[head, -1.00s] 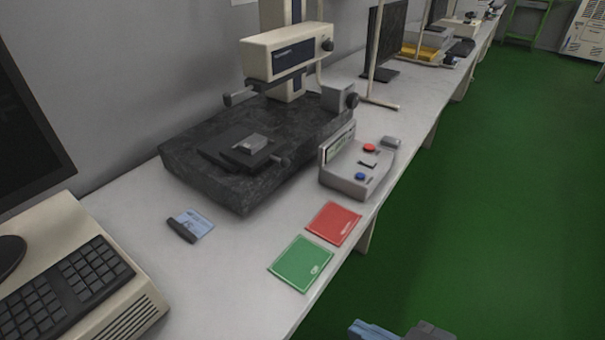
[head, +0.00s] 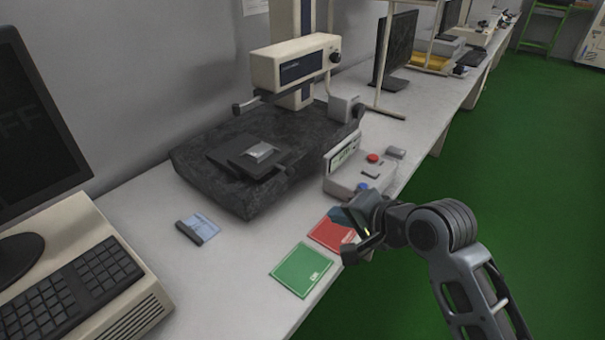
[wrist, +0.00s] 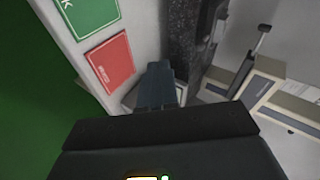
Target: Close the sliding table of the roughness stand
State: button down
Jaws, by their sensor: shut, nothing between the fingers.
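The roughness stand has a dark granite base (head: 205,170) and a cream drive unit (head: 295,60) on a column. Its sliding table (head: 232,158) is a black plate low on the base, with a small silver block (head: 262,151) on it. A small knob shows at the table's right side. My gripper (head: 343,217) is shut and empty, over the red card and in front of the control box, well right of the table. In the wrist view, its closed fingers (wrist: 160,82) point toward the control box, with the granite base beyond. The sliding table is not clearly seen there.
A grey control box (head: 345,182) with red and blue buttons stands right of the base. Green (head: 300,270) and red (head: 325,235) cards lie along the bench's front edge. A small blue-labelled item (head: 198,229), keyboard (head: 70,290) and monitor are at left.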

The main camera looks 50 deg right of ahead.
jog(key=w+d+r+m, duration=0.2)
jog(key=w+d+r, duration=0.1)
jog(key=r, duration=0.1)
jog(key=p, duration=0.1)
send_near(273, 165)
jog(key=shift+y, duration=0.3)
jog(key=shift+s+d+f, duration=0.15)
jog(key=shift+d+f, duration=0.2)
jog(key=shift+f, duration=0.55)
jog(key=shift+s+d+f, duration=0.15)
jog(key=shift+d+f, duration=0.2)
jog(key=shift+f, duration=0.5)
jog(key=shift+s+d+f, duration=0.15)
jog(key=shift+d+f, duration=0.15)
jog(key=shift+f, duration=0.6)
jog(key=w+p, duration=0.1)
jog(key=w, duration=0.6)
jog(key=shift+w+a, duration=0.15)
jog(key=shift+w, duration=0.05)
jog(key=shift+w+r, duration=0.1)
jog(key=shift+a, duration=0.1)
